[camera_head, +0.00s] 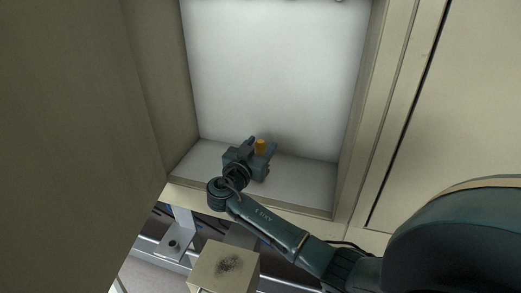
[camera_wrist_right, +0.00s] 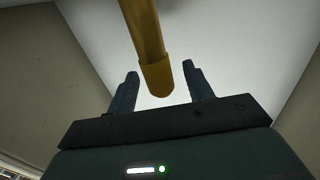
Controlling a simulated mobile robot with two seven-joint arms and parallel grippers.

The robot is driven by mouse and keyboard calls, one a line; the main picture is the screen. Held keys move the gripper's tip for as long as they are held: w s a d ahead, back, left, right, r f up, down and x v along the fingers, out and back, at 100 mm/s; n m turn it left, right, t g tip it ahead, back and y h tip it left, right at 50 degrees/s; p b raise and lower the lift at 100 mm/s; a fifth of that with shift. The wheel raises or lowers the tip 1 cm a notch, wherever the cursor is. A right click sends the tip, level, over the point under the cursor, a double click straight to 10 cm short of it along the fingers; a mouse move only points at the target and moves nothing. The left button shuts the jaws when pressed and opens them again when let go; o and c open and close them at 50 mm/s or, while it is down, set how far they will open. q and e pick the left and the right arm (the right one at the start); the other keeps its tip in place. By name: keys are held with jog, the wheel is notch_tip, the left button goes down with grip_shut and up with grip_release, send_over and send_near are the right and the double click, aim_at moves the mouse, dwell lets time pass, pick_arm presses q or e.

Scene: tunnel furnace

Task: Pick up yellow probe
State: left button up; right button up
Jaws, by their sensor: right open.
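The yellow probe (camera_head: 261,147) stands inside the open compartment, just beyond my right gripper. In the right wrist view the yellow probe (camera_wrist_right: 155,60) is a yellow rod with a thicker end, coming down from the top edge; its end appears between the two fingers. My right gripper (camera_head: 262,144) reaches into the compartment, and its fingers also show in the right wrist view (camera_wrist_right: 158,80). It is open, with a gap visible on both sides of the probe. The probe's lower part is hidden by the gripper in the head view. My left gripper is not in view.
The compartment has a white back wall (camera_head: 275,70), a pale floor (camera_head: 305,180) and beige side walls close to the gripper. A large beige panel (camera_head: 70,120) fills the left. A beige box with a dark smudge (camera_head: 222,268) sits below the compartment's front edge.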

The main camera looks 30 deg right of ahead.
jog(key=shift+w+d, duration=0.2)
jog(key=shift+d, duration=0.05)
jog(key=shift+c, duration=0.2)
jog(key=c, duration=1)
